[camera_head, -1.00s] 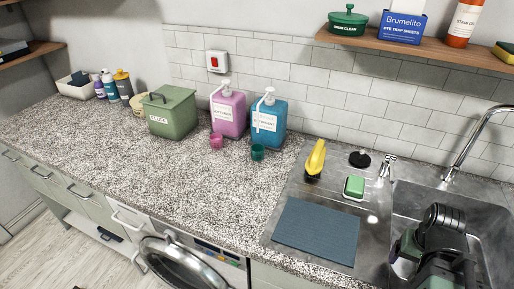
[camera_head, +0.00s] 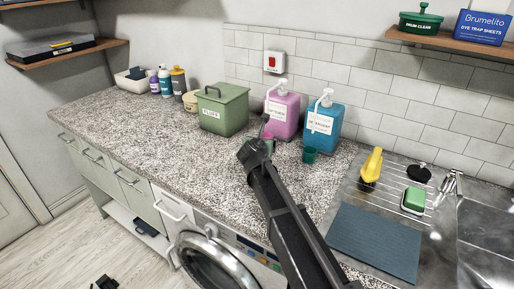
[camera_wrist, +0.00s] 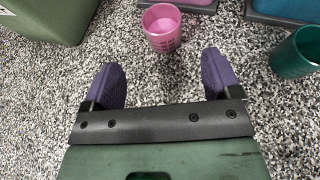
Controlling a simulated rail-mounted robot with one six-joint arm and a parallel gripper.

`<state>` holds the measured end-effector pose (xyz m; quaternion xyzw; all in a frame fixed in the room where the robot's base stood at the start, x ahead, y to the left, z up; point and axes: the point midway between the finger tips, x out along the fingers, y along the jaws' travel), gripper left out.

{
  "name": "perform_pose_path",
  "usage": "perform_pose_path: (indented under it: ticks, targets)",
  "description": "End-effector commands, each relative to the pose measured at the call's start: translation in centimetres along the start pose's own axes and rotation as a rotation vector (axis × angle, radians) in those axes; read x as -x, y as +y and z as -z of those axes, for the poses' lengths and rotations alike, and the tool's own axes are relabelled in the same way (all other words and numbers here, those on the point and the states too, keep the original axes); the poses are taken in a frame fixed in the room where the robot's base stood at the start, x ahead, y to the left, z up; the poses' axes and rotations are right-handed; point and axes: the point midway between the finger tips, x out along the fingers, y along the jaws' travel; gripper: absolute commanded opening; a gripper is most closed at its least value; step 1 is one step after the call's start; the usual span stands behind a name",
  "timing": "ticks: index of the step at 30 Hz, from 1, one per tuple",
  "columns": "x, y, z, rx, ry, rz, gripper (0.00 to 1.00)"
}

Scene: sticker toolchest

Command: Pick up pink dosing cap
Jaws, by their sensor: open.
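The pink dosing cap (camera_wrist: 162,28) stands on the speckled counter in the wrist view, a small cup with its open top facing up. It lies beyond my gripper (camera_wrist: 162,85), between and ahead of the two purple fingertips. The fingers are spread apart with only bare counter between them. They do not touch the cap. In the head view the cap (camera_head: 269,144) is mostly hidden behind the end of my dark arm, in front of the pink dispenser bottle (camera_head: 282,113).
A dark green cup (camera_wrist: 296,54) stands right of the cap, before the blue bottle (camera_head: 321,122). A green bin (camera_head: 222,110) stands to the left. A yellow brush (camera_head: 371,167) and a green sponge (camera_head: 414,200) are by the sink. The counter's front is clear.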

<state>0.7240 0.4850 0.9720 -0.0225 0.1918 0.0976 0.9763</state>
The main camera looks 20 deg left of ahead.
Motion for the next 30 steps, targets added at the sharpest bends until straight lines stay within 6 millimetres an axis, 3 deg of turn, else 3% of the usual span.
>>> perform_pose_path:
  ticks: [4, 9, 17, 24, 30]
  targets:
    - [-1.5, -0.1, 0.1, -0.004, 0.002, 0.003, 0.83]
    - [-5.0, -0.1, 0.2, -0.007, 0.003, 0.004, 0.83]
    - [-6.5, -0.1, 0.1, -0.007, 0.003, 0.004, 0.83]
    - [-10.8, 0.0, 0.3, -0.009, 0.004, 0.005, 0.83]
    - [-10.8, -0.1, 0.1, -0.008, 0.004, 0.004, 0.83]
